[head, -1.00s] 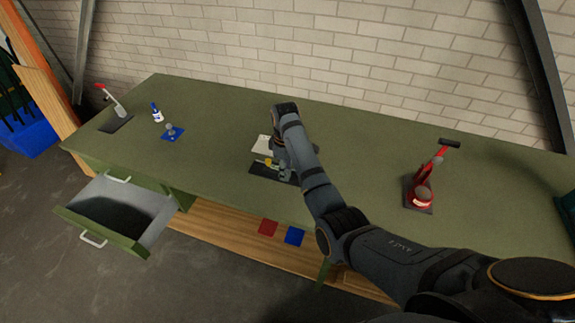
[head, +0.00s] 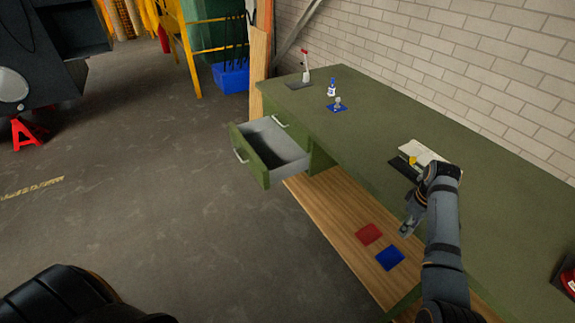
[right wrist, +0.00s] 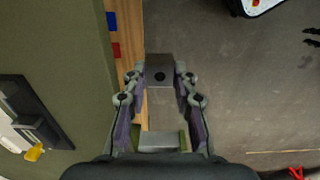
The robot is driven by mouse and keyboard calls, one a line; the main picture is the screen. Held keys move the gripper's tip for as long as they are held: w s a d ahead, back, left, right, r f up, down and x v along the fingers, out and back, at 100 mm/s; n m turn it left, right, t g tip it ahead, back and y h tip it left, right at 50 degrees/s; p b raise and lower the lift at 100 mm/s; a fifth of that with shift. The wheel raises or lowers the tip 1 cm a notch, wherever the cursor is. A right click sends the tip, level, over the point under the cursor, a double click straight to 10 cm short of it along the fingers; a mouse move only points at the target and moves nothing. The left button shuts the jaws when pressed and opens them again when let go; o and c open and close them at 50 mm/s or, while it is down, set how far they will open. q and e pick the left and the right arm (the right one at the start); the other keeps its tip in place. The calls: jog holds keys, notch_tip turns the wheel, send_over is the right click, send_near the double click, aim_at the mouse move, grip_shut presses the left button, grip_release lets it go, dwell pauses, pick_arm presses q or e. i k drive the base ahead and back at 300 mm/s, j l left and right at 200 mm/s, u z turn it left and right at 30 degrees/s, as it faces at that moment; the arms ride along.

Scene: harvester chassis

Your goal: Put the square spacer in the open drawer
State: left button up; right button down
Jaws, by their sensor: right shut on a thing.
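The square spacer (right wrist: 160,76) is a grey square plate with a dark round hole, seen in the right wrist view. My right gripper (right wrist: 160,80) is shut on it, with a finger at each side. In the head view, my right gripper (head: 407,226) points down at the bench's front edge, to the right of the open drawer and well apart from it. The open drawer (head: 249,158) has a green front, pale handle and grey inside walls, and sticks out from the bench's left part. No object can be made out inside it. My left gripper is not in view.
Red (head: 368,234) and blue (head: 390,258) squares lie on the lower wooden shelf. Floor before the drawer is clear.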

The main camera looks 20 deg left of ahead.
aim_at(275, 167)
jog(key=i+j+u, duration=0.5)
jog(key=i, duration=0.3)
jog(key=i+j+u, duration=0.25)
jog(key=i, duration=0.15)
